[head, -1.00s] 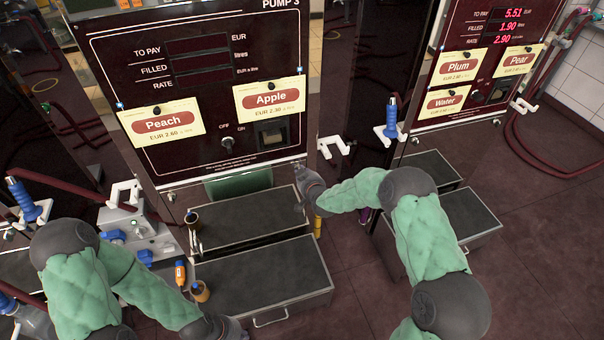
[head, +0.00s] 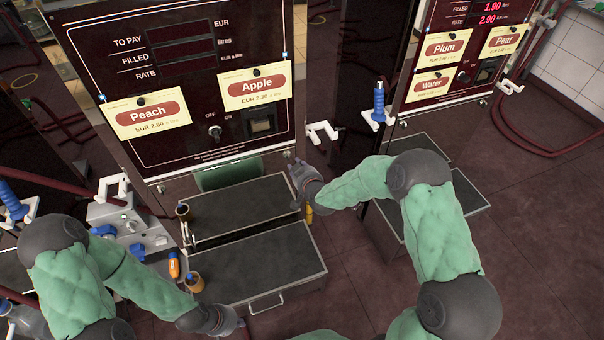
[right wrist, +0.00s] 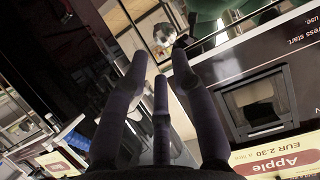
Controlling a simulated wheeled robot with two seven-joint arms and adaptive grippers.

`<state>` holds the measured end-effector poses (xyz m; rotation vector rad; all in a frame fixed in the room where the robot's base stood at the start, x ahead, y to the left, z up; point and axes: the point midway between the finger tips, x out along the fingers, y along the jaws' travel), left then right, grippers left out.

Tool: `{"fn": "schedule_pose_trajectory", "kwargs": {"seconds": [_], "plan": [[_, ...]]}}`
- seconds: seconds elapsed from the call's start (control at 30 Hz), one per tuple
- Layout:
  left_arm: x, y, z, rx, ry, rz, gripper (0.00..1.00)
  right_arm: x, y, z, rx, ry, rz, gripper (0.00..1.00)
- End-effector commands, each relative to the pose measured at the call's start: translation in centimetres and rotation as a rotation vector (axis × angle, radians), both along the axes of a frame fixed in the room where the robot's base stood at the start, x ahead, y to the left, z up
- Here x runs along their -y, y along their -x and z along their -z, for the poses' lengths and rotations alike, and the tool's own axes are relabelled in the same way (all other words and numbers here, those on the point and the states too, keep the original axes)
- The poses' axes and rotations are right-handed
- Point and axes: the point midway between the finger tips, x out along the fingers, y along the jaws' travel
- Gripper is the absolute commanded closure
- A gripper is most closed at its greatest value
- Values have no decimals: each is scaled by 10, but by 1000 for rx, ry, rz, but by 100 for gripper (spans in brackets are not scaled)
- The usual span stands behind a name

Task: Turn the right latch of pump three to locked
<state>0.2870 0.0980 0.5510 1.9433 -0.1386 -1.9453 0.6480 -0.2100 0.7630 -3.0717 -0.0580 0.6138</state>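Pump three's dark panel (head: 190,90) fills the upper left of the head view, with Peach and Apple cards. The right latch (head: 288,154) is a small metal part at the panel's lower right corner. In the right wrist view, a round silver knob with a short dark lever (right wrist: 163,36) looks like this latch, just beyond the fingertips. My right gripper (head: 294,168) is just below the panel corner; its fingers (right wrist: 158,68) are spread and empty, and contact cannot be told. My left gripper (head: 238,322) is low, by the front drawer box; its fingers are too small to read.
Two dark-topped steps (head: 258,262) stand below the panel, with small cups and an orange tool (head: 174,265) at their left. A white holder (head: 321,131) sticks out right of the panel. A blue-handled nozzle (head: 378,104) hangs further right.

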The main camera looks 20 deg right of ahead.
Motion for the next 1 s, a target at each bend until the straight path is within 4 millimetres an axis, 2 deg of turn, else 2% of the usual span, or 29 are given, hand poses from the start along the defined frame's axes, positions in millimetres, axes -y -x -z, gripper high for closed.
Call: {"fn": "schedule_pose_trajectory", "kwargs": {"seconds": [0.2, 0.4, 1.0], "plan": [[0, 0, 0, 0, 0, 0, 100, 2, 30, -13, 0, 0, 1, 74], [0, 0, 0, 0, 0, 0, 100, 2, 47, -19, 0, 0, 0, 74], [0, 0, 0, 0, 0, 0, 100, 2, 51, -20, -1, 0, -1, 74]]}}
